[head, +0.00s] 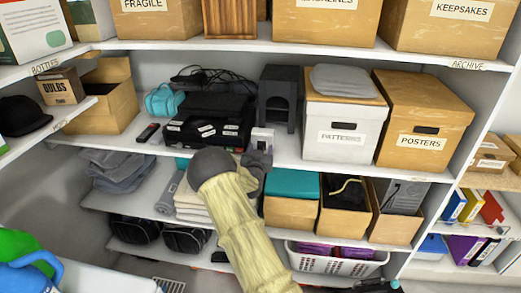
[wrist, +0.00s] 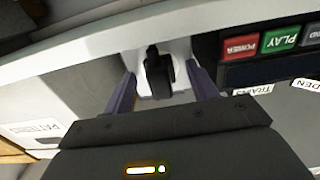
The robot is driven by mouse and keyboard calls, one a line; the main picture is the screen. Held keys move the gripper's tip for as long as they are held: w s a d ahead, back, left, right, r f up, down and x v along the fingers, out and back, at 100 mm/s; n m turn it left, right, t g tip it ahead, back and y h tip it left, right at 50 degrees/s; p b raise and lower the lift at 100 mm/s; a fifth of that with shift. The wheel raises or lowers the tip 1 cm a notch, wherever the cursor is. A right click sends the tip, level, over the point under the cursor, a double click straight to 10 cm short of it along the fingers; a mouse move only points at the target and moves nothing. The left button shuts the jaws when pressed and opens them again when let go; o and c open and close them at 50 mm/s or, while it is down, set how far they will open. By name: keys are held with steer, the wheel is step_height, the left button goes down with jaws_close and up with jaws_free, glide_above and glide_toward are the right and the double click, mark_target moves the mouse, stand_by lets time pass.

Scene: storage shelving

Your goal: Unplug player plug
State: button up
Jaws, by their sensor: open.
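The player (head: 208,122) is a black unit on the middle shelf. Its red POWER and green PLAY buttons show at the right of the wrist view (wrist: 262,45). A small white socket block (head: 263,136) stands just right of the player; its white face (wrist: 181,52) shows in the wrist view. A black plug (wrist: 158,73) sticks out of that face. My gripper (wrist: 161,76) is open, with one finger on each side of the plug and gaps visible between. In the head view my gripper (head: 258,158) is in front of the socket block, and my arm hides part of the shelf edge.
A dark grey stand (head: 281,97) and a white patterns box (head: 342,129) stand to the right of the socket block. Black cables (head: 205,76) lie on top behind the player. A small black remote (head: 148,132) lies to its left. Shelf boards run above and below.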

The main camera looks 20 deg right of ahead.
jaws_close()
stand_by(0.3)
steer(key=v, duration=0.6)
steer(key=shift+b, duration=0.35)
stand_by(1.0)
steer(key=shift+s+d+b, duration=0.6)
steer(key=shift+s+d, duration=0.3)
steer(key=shift+d, duration=0.4)
steer(key=shift+s+d+b, duration=0.55)
steer(key=shift+s+d, duration=0.3)
steer(key=shift+d, duration=0.5)
steer(key=shift+s+d+b, duration=0.6)
steer(key=shift+s+d, duration=0.3)
steer(key=shift+d, duration=0.4)
steer(key=shift+w, duration=0.1)
